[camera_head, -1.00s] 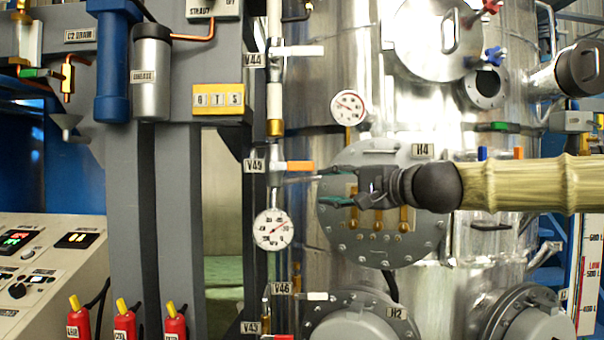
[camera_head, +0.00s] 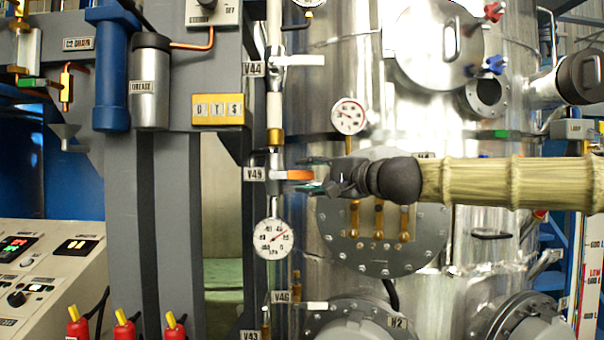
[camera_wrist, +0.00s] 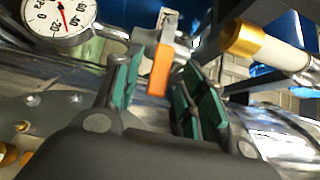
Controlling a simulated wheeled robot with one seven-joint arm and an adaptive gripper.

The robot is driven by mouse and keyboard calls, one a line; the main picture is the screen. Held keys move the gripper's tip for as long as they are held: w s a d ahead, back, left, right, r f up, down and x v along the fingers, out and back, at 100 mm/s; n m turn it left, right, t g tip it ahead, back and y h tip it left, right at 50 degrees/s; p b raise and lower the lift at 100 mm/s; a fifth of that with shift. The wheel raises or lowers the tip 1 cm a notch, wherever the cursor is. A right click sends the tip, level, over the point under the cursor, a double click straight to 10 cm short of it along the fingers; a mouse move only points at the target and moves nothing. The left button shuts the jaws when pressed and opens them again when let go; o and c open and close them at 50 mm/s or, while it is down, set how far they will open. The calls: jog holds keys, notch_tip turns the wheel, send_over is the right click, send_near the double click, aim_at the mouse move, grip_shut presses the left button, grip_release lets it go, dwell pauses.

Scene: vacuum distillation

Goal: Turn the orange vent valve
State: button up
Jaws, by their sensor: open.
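The orange vent valve handle (camera_head: 299,175) sticks out to the right from the vertical pipe, beside the label V49 or V45, which I cannot read surely. My gripper (camera_head: 312,175) comes in from the right, with its fingertips around the free end of the handle. In the wrist view the orange handle (camera_wrist: 160,72) lies between the two green finger pads of my open gripper (camera_wrist: 155,90), ahead of the palm. Gaps show between the handle and the pads, and the handle looks nearer the left pad.
A pressure gauge (camera_head: 273,238) sits just below the valve on the same pipe. A white-handled valve (camera_head: 300,61) is above, and another valve (camera_head: 312,306) is below. A round flange (camera_head: 385,255) with brass fittings stands behind and below my gripper.

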aim_at(292, 175)
jog(key=shift+p+x, duration=0.3)
jog(key=shift+x, duration=1.15)
grip_shut()
